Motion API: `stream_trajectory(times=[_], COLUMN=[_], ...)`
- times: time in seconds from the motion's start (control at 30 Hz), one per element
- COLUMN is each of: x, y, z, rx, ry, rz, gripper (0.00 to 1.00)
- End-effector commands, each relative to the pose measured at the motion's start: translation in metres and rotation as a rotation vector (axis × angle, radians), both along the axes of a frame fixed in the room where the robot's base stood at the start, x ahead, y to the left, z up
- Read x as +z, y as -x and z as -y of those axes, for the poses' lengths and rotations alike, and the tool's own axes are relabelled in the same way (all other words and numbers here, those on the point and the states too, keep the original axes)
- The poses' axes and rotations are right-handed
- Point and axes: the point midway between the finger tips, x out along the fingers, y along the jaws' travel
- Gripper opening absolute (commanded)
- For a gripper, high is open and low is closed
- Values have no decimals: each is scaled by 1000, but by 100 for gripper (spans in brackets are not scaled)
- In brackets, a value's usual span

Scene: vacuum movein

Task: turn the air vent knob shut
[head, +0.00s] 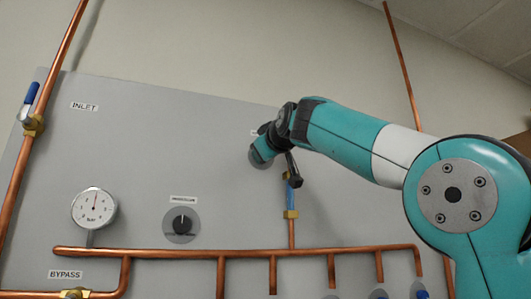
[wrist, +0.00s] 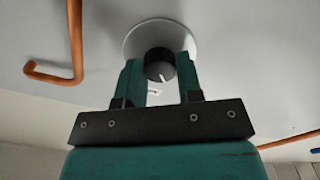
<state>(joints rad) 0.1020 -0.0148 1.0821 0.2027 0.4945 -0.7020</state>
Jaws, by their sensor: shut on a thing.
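A round black knob (wrist: 160,62) with a white pointer line sits on a pale round plate (wrist: 140,33) in the wrist view. My gripper (wrist: 158,72) has one finger on each side of this knob and is shut on it. In the head view my gripper (head: 264,146) is at the upper middle of the grey panel and hides this knob. Its label there is mostly covered, so I cannot read it. The pointer line leans slightly off the finger direction in the wrist view.
A second black knob (head: 182,223) on a grey disc is lower left, beside a round gauge (head: 94,207). Copper pipes (head: 180,253) run along the panel's bottom. A blue-handled valve (head: 290,198) is just below my gripper. A blue inlet valve (head: 31,108) is far left.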

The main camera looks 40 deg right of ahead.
Motion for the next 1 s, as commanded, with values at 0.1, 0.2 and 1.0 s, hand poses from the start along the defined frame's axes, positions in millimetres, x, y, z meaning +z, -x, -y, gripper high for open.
stream_trajectory(times=[0.1,0.2,1.0], x=[-1,-1,-5], y=[0,0,57], z=[0,0,-18], rx=[0,0,5], ry=[0,0,-2], rz=[-2,-2,4], gripper=[10,10,59])
